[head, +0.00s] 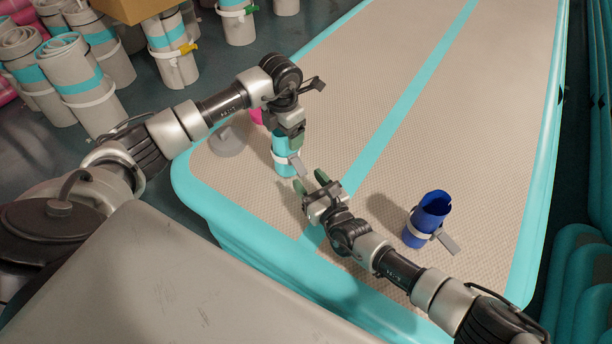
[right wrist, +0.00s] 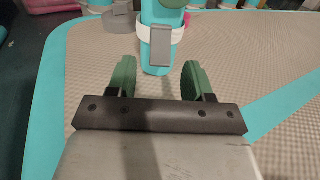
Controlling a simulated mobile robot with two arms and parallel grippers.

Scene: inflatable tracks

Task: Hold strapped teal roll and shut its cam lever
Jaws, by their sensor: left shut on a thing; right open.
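The teal roll (head: 284,142) stands upright on the beige inflatable track, with a white strap (head: 283,157) around it. Its grey cam lever (head: 297,165) juts out from the strap toward my right gripper. My left gripper (head: 289,132) is shut on the roll's upper part from above. My right gripper (head: 312,181) is open and empty, just in front of the lever. In the right wrist view, the lever (right wrist: 161,45) lies beyond and between the green fingers (right wrist: 154,82), apart from them. The roll's top is out of that view.
A blue roll (head: 428,216) with its strap lever out stands at right on the track (head: 430,110). A grey disc (head: 228,139) and a pink item (head: 256,115) lie behind my left gripper. Strapped grey rolls (head: 85,82) crowd the floor at upper left. The track's middle is clear.

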